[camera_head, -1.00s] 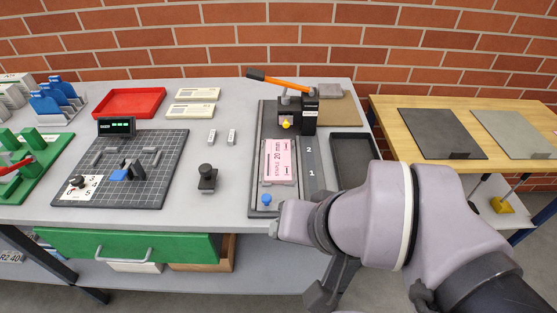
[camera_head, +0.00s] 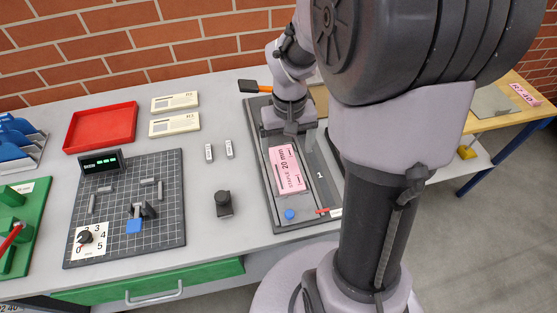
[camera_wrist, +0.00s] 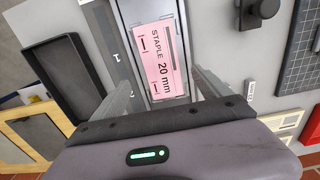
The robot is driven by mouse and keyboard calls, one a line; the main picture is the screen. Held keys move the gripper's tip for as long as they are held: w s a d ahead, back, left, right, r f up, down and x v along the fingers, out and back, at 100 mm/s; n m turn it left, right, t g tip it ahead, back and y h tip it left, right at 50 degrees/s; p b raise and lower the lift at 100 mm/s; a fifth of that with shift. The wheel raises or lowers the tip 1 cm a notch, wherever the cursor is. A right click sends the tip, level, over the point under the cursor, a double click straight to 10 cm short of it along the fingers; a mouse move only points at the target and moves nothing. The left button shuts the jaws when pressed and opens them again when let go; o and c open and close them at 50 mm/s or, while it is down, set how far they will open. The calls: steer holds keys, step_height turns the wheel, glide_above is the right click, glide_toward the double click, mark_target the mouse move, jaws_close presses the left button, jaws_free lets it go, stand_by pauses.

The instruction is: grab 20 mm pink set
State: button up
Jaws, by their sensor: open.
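The pink set (camera_head: 288,170), marked "STAPLE 20 mm", lies flat in the dark grey stapling fixture (camera_head: 262,195). In the wrist view the pink set (camera_wrist: 162,58) lies between my two fingers, with its print readable. My gripper (camera_wrist: 164,85) is open, with one finger on each side of the set; I see no contact. In the head view my gripper (camera_head: 290,130) is over the far end of the set, and my arm hides part of the fixture behind it.
The stapler's orange handle (camera_head: 258,86) sticks out beside my wrist. A black knob (camera_head: 223,204) stands left of the fixture. A dark empty tray (camera_wrist: 60,75) lies on its other side. A red tray (camera_head: 101,127) and gridded board (camera_head: 125,205) are farther left.

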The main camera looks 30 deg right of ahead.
mark_target(286, 167)
steer(key=f+b, duration=0.1)
steer(key=f, duration=0.2)
steer(key=f+b, duration=0.2)
steer(key=f, duration=0.1)
steer(key=shift+s+a+f, duration=0.2)
steer(key=shift+f, duration=0.1)
steer(key=shift+r, duration=0.15)
steer(key=shift+c, duration=0.7)
steer(key=c, duration=1.6)
